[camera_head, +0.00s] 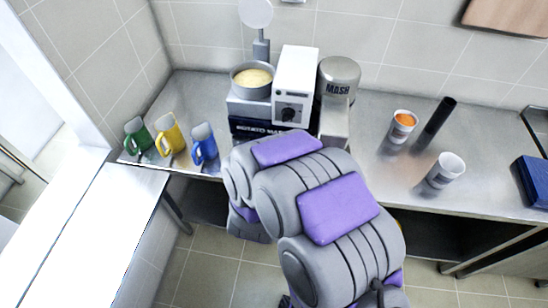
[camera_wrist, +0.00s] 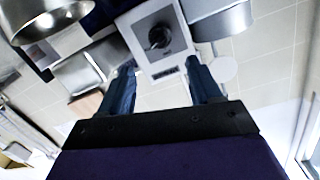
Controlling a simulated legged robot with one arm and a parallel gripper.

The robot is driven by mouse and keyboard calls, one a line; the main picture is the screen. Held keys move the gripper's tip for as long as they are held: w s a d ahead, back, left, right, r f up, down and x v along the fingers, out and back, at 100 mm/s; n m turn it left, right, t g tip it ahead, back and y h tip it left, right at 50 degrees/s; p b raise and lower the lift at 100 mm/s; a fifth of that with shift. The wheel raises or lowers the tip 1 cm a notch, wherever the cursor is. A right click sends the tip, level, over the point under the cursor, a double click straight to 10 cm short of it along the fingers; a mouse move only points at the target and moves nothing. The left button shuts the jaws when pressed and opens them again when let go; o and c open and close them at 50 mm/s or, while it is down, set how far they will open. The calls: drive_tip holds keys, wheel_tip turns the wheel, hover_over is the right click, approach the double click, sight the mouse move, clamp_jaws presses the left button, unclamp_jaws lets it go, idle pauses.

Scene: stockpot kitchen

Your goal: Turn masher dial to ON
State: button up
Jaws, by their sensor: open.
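The masher is a white box (camera_head: 294,78) on the back counter, with a black dial (camera_head: 290,114) low on its front face. The dial also shows in the wrist view (camera_wrist: 159,38), on the white front panel. Which mark the dial points to is too small to read. My gripper (camera_wrist: 160,66) is open, its two blue fingers apart and empty. The dial lies between and beyond the fingertips in that view, and I see no contact. In the head view my arm hides the gripper.
A pot of yellow food (camera_head: 252,84) stands left of the masher, and a metal MASH canister (camera_head: 338,77) right of it. Green (camera_head: 137,135), yellow (camera_head: 168,138) and blue (camera_head: 204,144) mugs stand at the left.

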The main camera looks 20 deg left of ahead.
drive_tip(key=p+v, duration=0.5)
drive_tip(key=p, duration=0.1)
drive_tip(key=shift+r+p, duration=0.1)
drive_tip(key=shift+p, duration=0.2)
drive_tip(key=shift+w, duration=0.1)
idle(0.5)
drive_tip(key=w+d+m+g+h+b, duration=0.1)
drive_tip(key=d+m+g+h+b, duration=0.1)
drive_tip(key=d+g, duration=0.7)
drive_tip(key=s+d+r+n+g, duration=0.1)
drive_tip(key=s+d+r+g, duration=0.2)
drive_tip(key=s+d, duration=0.5)
drive_tip(key=s+d+r+g+h+b, duration=0.1)
drive_tip(key=s+d+r+g, duration=0.2)
drive_tip(key=s+d+r, duration=0.2)
drive_tip(key=s+d+r+n+g+b, duration=0.1)
drive_tip(key=s+d+r+g, duration=0.2)
drive_tip(key=s+d, duration=0.8)
drive_tip(key=shift+s+d+r+n, duration=0.2)
drive_tip(key=shift+s+r+n, duration=0.1)
drive_tip(key=shift+s+r, duration=0.8)
